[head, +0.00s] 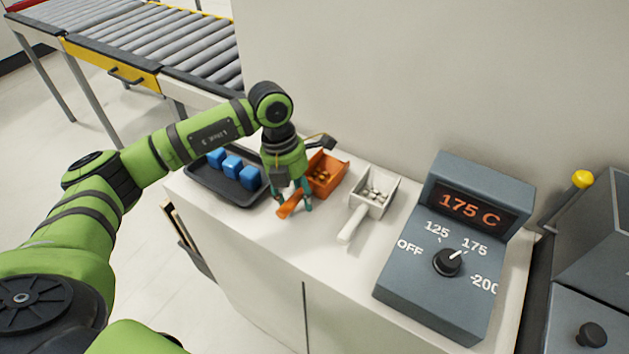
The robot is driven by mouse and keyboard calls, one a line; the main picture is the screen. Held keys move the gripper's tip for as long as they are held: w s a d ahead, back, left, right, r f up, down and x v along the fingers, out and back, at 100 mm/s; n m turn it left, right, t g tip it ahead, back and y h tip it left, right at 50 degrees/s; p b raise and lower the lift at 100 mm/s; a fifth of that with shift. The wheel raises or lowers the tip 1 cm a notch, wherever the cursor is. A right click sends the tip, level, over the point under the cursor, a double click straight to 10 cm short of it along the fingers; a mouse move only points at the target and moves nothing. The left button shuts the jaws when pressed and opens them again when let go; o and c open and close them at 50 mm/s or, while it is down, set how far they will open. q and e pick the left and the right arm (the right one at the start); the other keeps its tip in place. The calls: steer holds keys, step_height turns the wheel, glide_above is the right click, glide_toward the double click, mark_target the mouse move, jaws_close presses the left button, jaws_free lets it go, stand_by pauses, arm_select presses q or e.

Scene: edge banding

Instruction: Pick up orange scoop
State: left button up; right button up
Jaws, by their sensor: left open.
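The orange scoop (325,174) lies on the white counter in the head view, with small orange-brown pieces in its bowl. Its handle (289,205) points toward the counter's front edge. My left gripper (294,206) points down at the scoop's handle, with its fingers open around or just above it. I cannot tell whether the fingers touch the handle. Part of the scoop where handle and bowl meet is hidden by the gripper. My right gripper is not in view.
A white scoop (376,191) with pale pieces lies to the right. A dark tray (225,186) with blue blocks is at the left. A grey control box (410,272) reading 175 C stands further right. The counter's front middle is clear. A roller conveyor (185,45) is behind.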

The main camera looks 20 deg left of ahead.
arm_select(q)
jaws_close()
steer(key=shift+r, duration=0.6)
step_height(320, 180, up, 8)
steer(key=b, duration=0.2)
steer(key=shift+f+b, duration=0.15)
steer(key=shift+b, duration=0.25)
steer(key=shift+r, duration=0.65)
